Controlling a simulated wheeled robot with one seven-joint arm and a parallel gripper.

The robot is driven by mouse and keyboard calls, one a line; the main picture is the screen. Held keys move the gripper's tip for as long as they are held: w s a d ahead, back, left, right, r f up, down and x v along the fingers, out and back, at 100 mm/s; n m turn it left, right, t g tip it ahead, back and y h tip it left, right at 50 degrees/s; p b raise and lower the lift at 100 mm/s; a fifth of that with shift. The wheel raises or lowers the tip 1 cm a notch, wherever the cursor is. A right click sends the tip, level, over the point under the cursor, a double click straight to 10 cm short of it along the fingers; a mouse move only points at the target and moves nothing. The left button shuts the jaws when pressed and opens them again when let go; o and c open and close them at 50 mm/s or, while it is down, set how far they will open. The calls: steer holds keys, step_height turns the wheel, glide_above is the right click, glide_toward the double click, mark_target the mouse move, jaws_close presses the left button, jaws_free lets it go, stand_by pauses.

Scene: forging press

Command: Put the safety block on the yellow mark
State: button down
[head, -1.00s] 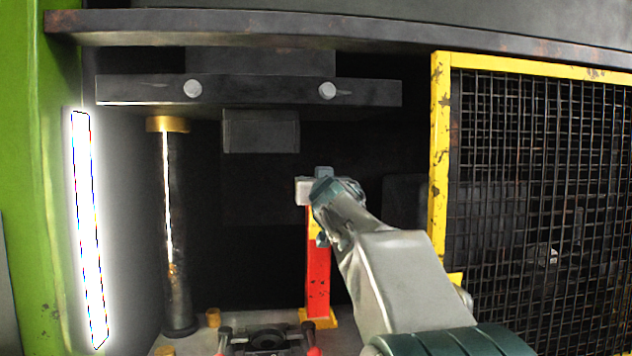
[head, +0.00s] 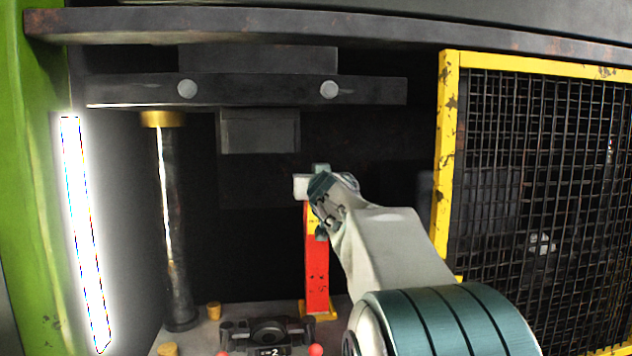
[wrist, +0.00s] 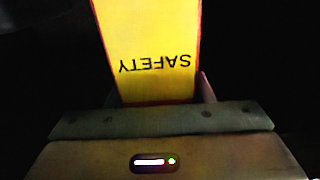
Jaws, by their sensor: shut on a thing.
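The safety block (head: 317,270) is a tall red post with a yellow upper part and a yellow base plate. It stands upright inside the press, right of centre in the head view. My gripper (head: 318,190) is shut on its upper part. In the wrist view the block's yellow face (wrist: 150,45) with the word SAFETY fills the space beyond my gripper (wrist: 160,110). The yellow mark cannot be made out. Whether the block's base touches the bed is unclear.
A dark upper die (head: 260,131) hangs under the press ram (head: 250,90). A dark column (head: 175,230) stands at left, and a lower die (head: 265,333) sits on the bed. A yellow-framed mesh guard (head: 447,160) is at right.

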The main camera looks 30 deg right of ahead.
steer(key=shift+r, duration=0.1)
steer(key=shift+d, duration=0.1)
steer(key=c, duration=0.7)
jaws_free()
steer(key=shift+s+f, duration=0.1)
steer(key=shift+f, duration=0.15)
steer(key=shift+r, duration=0.1)
